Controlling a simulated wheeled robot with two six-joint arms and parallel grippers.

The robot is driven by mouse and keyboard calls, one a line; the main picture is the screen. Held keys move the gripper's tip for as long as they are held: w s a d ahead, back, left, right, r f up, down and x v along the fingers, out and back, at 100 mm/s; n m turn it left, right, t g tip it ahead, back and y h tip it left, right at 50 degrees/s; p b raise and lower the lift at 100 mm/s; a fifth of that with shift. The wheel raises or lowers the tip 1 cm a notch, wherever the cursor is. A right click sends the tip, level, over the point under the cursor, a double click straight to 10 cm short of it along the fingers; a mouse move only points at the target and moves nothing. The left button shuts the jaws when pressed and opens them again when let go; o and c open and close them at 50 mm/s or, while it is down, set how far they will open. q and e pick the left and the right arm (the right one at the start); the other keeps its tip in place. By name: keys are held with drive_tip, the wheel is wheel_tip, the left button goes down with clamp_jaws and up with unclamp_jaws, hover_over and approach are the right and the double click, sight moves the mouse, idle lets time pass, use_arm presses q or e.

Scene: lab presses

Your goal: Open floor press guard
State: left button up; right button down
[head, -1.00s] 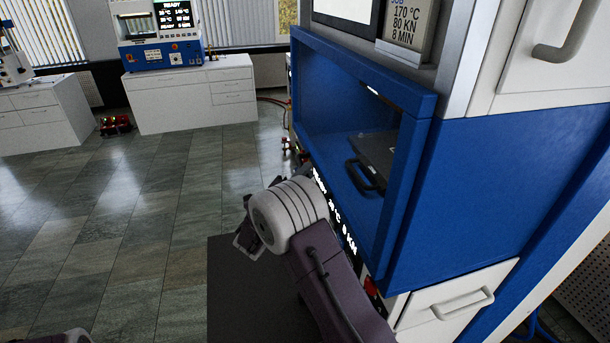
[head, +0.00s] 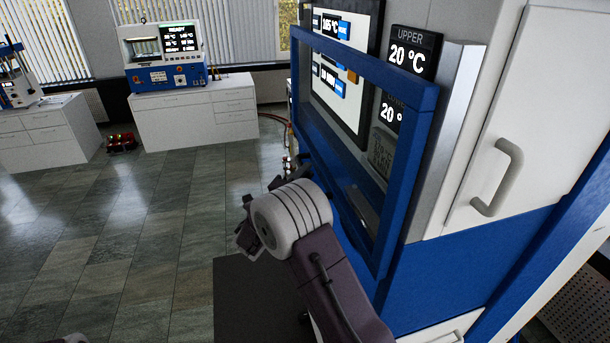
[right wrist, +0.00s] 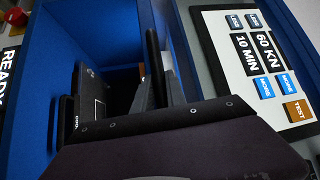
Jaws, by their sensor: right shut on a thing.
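The floor press guard (head: 408,170) is a blue frame with a see-through window. In the head view it stands in front of the press's upper display panel. My right gripper (head: 262,200) is at the guard's lower left side, partly hidden behind my own wrist. In the right wrist view the dark fingers of my right gripper (right wrist: 158,55) are closed on a slim part at the guard, which looks like its handle; the contact is mostly hidden. The guard's blue bar (right wrist: 184,40) shows beside the fingers. My left gripper is not in view.
The press's grey door handle (head: 500,180) sticks out at the right. A temperature display (head: 410,55) is beside the guard. A smaller press (head: 165,60) stands on a white cabinet (head: 190,115) at the back.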

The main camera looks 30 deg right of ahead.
drive_tip(key=c, duration=1.4)
unclamp_jaws()
drive_tip(key=shift+f, duration=0.1)
drive_tip(key=shift+o, duration=0.2)
drive_tip(key=b+v, duration=0.4)
drive_tip(key=v, duration=0.5)
drive_tip(key=shift+d, duration=0.1)
drive_tip(key=shift+f, duration=0.1)
